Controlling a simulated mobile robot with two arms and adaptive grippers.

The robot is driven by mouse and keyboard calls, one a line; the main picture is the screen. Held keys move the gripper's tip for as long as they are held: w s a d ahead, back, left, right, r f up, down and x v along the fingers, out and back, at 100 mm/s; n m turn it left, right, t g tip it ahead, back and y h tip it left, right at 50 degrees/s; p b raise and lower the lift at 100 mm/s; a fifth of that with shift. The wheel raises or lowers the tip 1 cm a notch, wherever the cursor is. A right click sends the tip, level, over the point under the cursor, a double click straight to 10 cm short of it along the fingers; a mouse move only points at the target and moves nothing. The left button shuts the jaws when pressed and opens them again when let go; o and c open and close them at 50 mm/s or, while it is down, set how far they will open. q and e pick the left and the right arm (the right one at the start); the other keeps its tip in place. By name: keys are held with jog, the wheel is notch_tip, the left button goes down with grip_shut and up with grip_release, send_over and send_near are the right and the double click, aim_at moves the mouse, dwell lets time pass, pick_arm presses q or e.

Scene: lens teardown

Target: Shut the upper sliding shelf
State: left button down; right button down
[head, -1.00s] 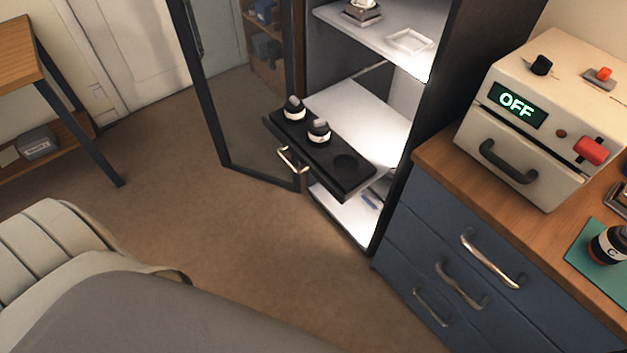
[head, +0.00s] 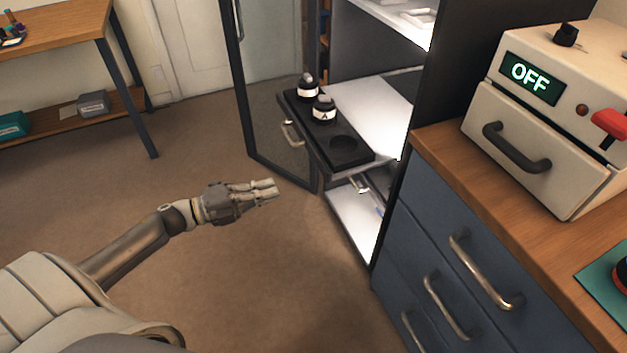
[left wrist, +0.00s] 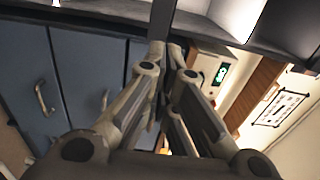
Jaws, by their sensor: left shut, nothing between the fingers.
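The upper sliding shelf (head: 358,163) is a black tray pulled out of the lit cabinet, with a metal handle (head: 290,134) on its front. My right gripper is not in view.
The cabinet's glass door (head: 262,80) stands open to the left of the shelf. A second handle (head: 358,184) shows below the shelf. Blue drawers (head: 440,230) and a beige machine reading OFF (head: 545,120) are on the right. The floor around my left arm is clear.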

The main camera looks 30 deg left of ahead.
aim_at(324, 173)
pick_arm(q)
jog(key=x, duration=1)
jog(key=shift+w+d, duration=0.2)
jog(key=shift+w, duration=0.1)
jog(key=shift+w+d, duration=0.4)
jog(key=shift+w, duration=0.05)
jog(key=shift+w+d, duration=0.1)
